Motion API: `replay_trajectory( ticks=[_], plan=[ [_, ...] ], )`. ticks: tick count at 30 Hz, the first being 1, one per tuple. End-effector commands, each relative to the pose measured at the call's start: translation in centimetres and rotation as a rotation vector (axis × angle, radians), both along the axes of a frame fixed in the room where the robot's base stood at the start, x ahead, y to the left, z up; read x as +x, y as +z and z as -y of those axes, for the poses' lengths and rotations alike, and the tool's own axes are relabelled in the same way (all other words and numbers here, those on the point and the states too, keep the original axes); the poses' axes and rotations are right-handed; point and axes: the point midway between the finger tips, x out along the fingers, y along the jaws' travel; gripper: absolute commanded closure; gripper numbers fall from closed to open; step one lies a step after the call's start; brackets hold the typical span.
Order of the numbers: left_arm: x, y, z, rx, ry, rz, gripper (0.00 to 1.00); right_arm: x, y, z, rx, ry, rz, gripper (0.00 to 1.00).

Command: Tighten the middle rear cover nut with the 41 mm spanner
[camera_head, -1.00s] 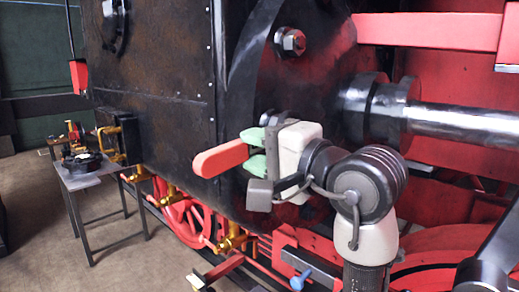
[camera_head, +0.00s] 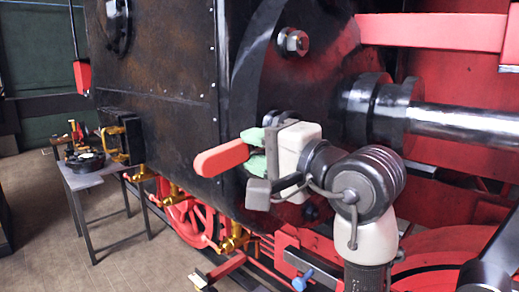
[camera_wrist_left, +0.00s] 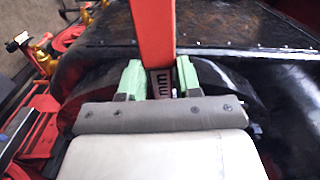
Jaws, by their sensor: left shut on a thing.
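My left gripper (camera_head: 255,150) is shut on the red handle of the spanner (camera_head: 221,158), beside the black cylinder cover. The handle sticks out to the left of the green fingers. In the left wrist view the red handle (camera_wrist_left: 152,30) runs up between the fingers, and a label ending in "mm" shows; the size number is not readable. A nut (camera_head: 270,117) on the cover shows only partly behind the gripper, likely the middle one. The spanner's jaw is hidden, so I cannot tell whether it is on a nut. My right gripper is out of view.
Another cover nut (camera_head: 292,42) is higher up, and a dark one (camera_head: 310,212) lies below the gripper. A shiny piston rod (camera_head: 465,121) runs right. A small table (camera_head: 92,178) with parts stands at the left, with open floor around it.

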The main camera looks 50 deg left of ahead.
Motion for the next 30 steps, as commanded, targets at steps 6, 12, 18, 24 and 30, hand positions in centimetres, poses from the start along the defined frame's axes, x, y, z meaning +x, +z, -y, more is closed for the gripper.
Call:
replay_trajectory(
  ticks=[6, 12, 18, 24, 30],
  plan=[
    [-0.05, 0.09, -0.31, 0.003, -0.001, 0.001, 1.00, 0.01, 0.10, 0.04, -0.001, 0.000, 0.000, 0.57],
    [-0.04, 0.09, -0.31, 0.003, -0.001, 0.001, 1.00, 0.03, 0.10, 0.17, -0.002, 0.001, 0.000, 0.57],
    [-0.06, 0.10, -0.47, 0.002, -0.001, 0.001, 1.00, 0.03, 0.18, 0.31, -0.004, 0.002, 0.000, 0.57],
    [-0.10, 0.10, -0.83, 0.002, -0.001, 0.001, 1.00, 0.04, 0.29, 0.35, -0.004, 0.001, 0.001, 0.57],
    [-0.10, 0.09, -0.88, 0.003, -0.001, 0.001, 1.00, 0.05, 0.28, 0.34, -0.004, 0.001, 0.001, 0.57]
  ],
)
